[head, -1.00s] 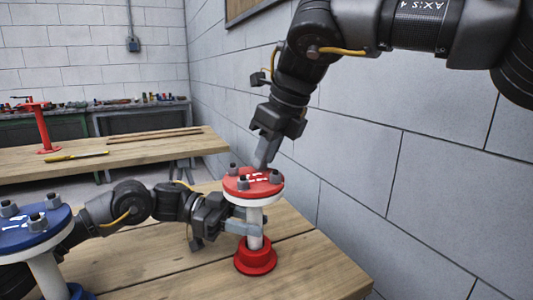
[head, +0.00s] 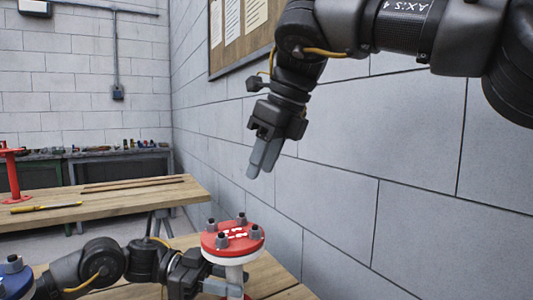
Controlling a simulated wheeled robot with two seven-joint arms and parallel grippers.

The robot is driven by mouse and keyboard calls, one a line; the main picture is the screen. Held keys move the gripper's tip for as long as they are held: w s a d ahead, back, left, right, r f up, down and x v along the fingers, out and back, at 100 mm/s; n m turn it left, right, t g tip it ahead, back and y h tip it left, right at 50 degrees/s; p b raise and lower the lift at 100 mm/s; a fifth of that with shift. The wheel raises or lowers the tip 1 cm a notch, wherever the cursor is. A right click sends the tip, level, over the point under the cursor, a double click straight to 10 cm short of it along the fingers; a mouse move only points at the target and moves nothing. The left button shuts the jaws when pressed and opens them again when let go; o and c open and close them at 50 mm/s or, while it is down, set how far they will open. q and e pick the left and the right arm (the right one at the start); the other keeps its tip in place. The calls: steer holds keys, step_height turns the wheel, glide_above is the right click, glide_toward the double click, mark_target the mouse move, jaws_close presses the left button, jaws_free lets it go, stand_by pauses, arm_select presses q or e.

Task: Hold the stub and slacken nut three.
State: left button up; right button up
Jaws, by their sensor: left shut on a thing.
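Several grey nuts stand on the flange, including a front-left nut (head: 222,240), a right nut (head: 255,232) and a rear nut (head: 241,217). White marks show on the flange top, too small to read. My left gripper (head: 222,287) is shut on the stub below the flange, near the lower edge of the picture. My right gripper (head: 262,165) points down above and slightly right of the flange, clear of the nuts. Its fingers look close together; any gap is unclear.
A blue flange (head: 15,280) with nuts is cut off at the lower left. The wooden bench (head: 268,274) bears the red piece. Behind are another wooden table (head: 130,197), a red stand (head: 12,175) and a yellow-handled tool (head: 45,207). A grey block wall closes the right side.

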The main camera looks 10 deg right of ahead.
stand_by(0.3)
arm_select(q)
steer(key=o, duration=0.9)
